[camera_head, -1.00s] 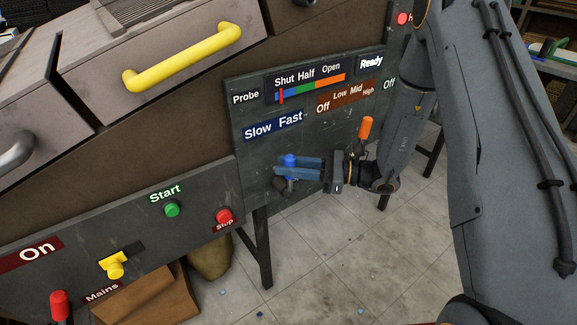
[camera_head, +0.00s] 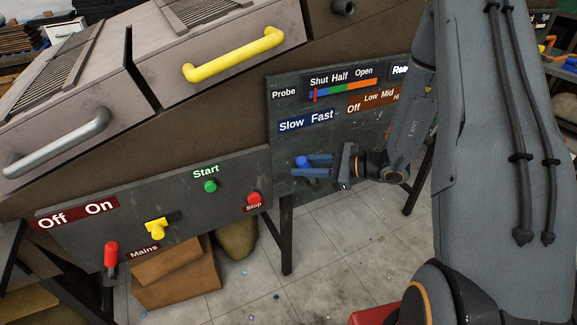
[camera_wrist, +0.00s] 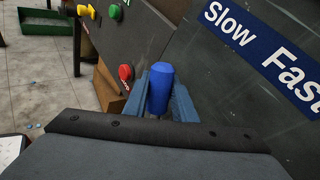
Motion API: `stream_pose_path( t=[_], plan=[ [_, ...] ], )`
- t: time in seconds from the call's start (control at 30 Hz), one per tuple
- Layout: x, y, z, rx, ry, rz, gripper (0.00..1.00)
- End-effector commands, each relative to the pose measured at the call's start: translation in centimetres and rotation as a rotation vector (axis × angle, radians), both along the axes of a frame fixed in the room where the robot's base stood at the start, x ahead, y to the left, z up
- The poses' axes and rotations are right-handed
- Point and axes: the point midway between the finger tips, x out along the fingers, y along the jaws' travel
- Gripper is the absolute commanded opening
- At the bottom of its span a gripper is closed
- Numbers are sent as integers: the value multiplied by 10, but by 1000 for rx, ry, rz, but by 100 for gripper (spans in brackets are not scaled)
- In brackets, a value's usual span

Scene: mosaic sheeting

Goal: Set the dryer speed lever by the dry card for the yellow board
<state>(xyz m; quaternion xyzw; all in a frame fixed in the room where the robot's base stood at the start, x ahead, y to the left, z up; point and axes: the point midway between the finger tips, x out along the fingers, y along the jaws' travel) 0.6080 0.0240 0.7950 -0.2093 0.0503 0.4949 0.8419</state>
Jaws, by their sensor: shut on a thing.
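The blue dryer speed lever (camera_head: 302,162) stands on the dark control panel (camera_head: 345,130), below the blue Slow/Fast label (camera_head: 306,121). My gripper (camera_head: 316,166) reaches in from the right and is shut on the lever's blue knob. In the wrist view the knob (camera_wrist: 160,88) sits between my two blue fingers, and the Slow/Fast label (camera_wrist: 262,52) is to its upper right. In the head view the knob is under the Slow end. No dry card and no yellow board can be made out.
A lower panel carries a green Start button (camera_head: 210,186), a red Stop button (camera_head: 254,198), a yellow Mains switch (camera_head: 157,229) and a red Off/On lever (camera_head: 111,254). A yellow handle (camera_head: 233,55) is above. A cardboard box (camera_head: 175,275) stands on the floor.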

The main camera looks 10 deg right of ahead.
Motion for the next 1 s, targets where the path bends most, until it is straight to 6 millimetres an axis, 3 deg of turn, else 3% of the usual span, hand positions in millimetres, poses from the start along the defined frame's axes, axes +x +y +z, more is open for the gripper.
stream_pose_path(
  t=[0.33,0.37,0.47,0.77,1.0],
  plan=[
    [-2,-2,-1,-10,-3,-1,0],
    [-2,-2,-1,-10,-2,0,29],
    [-2,-2,-1,-9,-2,0,43],
    [-1,-2,0,-9,-2,-1,43],
    [-16,-27,8,-9,-4,-5,43]
  ],
)
